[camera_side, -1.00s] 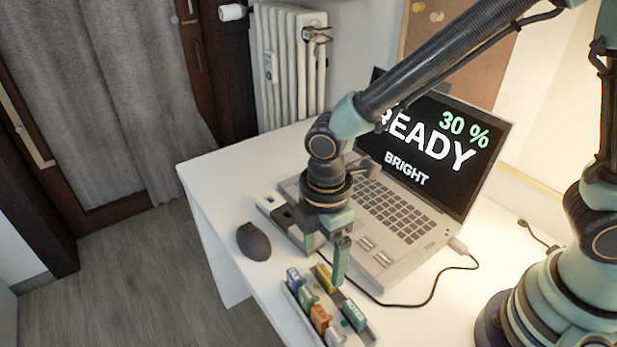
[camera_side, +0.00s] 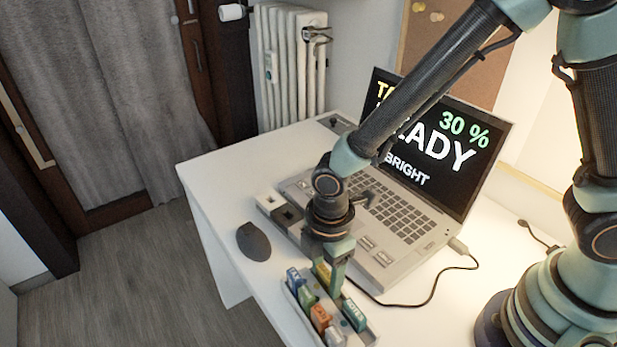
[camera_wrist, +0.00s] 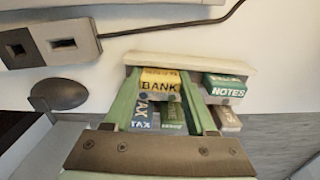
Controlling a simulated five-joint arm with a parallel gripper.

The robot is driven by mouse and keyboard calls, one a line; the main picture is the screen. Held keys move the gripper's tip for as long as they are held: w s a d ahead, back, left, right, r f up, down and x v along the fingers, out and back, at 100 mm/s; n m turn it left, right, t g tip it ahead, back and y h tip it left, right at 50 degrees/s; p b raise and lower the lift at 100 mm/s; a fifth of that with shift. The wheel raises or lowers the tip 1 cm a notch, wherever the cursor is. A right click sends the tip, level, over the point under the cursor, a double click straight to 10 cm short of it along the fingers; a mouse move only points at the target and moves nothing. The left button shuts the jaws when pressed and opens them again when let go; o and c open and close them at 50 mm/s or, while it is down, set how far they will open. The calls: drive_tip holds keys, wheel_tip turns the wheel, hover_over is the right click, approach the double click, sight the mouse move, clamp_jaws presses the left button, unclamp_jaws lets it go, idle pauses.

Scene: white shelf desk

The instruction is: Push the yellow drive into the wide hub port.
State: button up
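The yellow drive (camera_wrist: 160,83), labelled BANK, stands in the tray (camera_wrist: 190,61) in the wrist view. In the side view the yellow drive (camera_side: 321,273) is partly hidden by my gripper. My gripper (camera_side: 330,278) points down over the tray. In the wrist view its two green fingers (camera_wrist: 160,88) are spread, one on each side of the yellow drive; I cannot tell whether they touch it. The hub (camera_side: 277,206) lies beside the laptop. Its dark and light parts show openings at the upper left of the wrist view (camera_wrist: 84,38); which is the wide port is unclear.
The tray also holds blue, green, orange, white and teal drives, including a teal NOTES drive (camera_wrist: 225,86) close to my right finger. A dark mouse (camera_side: 253,242) sits left of the hub. The laptop (camera_side: 400,215) and its cable (camera_side: 432,297) lie behind the tray.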

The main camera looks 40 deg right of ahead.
sight(326, 272)
drive_tip(key=shift+r, duration=0.15)
wheel_tip(326, 272, up, 19)
drive_tip(key=w+d+f, duration=0.1)
drive_tip(key=w+f, duration=0.2)
drive_tip(key=w+d+f+n, duration=0.1)
drive_tip(key=w+f, duration=0.2)
drive_tip(key=w, duration=0.1)
drive_tip(key=w+d+f+n, duration=0.1)
drive_tip(key=w+d+f, duration=0.1)
drive_tip(key=w+f, duration=0.1)
drive_tip(key=shift+w, duration=0.75)
drive_tip(key=shift+f, duration=2.95)
drive_tip(key=shift+f, duration=1.6)
drive_tip(key=o, duration=1.4)
